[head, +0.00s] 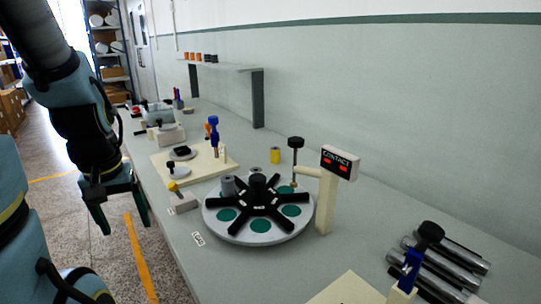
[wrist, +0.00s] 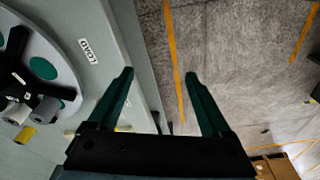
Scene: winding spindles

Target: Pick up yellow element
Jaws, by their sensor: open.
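A yellow piece also shows at the lower left of the wrist view (wrist: 25,135), beside grey cylinders, and looks like the same cylinder. My gripper (head: 125,228) hangs at the left, over the floor side of the bench's near edge, well away from the yellow cylinder.
The turntable has a black spoked hub, green pads and a grey cylinder (head: 228,187). A CONTACT post (head: 327,201) and a black-knobbed rod stand right of it. The floor aisle is clear.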

